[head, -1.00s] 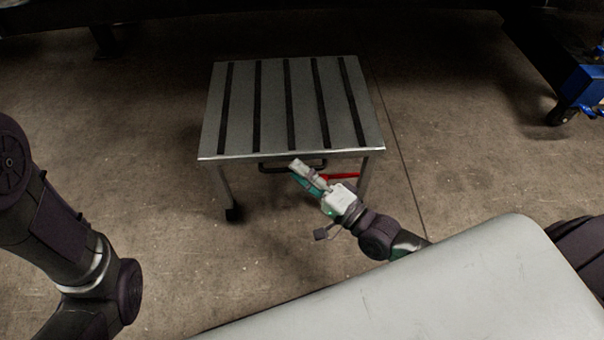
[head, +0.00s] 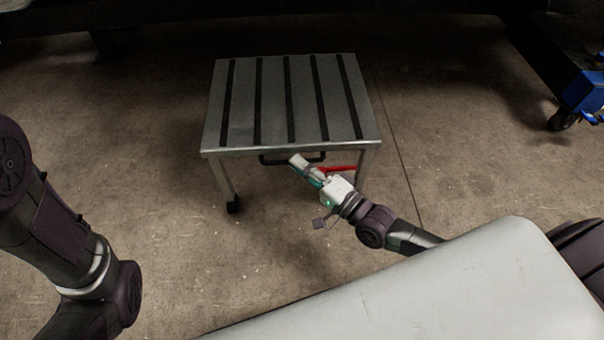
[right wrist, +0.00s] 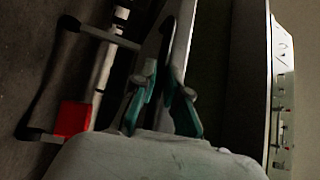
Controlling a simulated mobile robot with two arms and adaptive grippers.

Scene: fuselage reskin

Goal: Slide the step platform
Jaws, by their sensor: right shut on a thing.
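The step platform (head: 290,98) has a grey metal top with several black grip strips, and stands on legs with dark feet. A black handle (head: 272,160) sits under its front edge. My right gripper (head: 303,168) reaches in from the lower right and is shut on the handle. In the right wrist view its teal-sided fingers (right wrist: 162,98) are close together by the platform's edge; the grip itself is dark there. A red pedal or lever (head: 341,168) shows under the front right of the platform. My left gripper is out of view.
A blue wheeled stand (head: 582,91) is on the floor at the right. A dark structure (head: 300,22) spans the back, above and behind the platform. The concrete floor (head: 150,120) is open on the left side of the platform.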

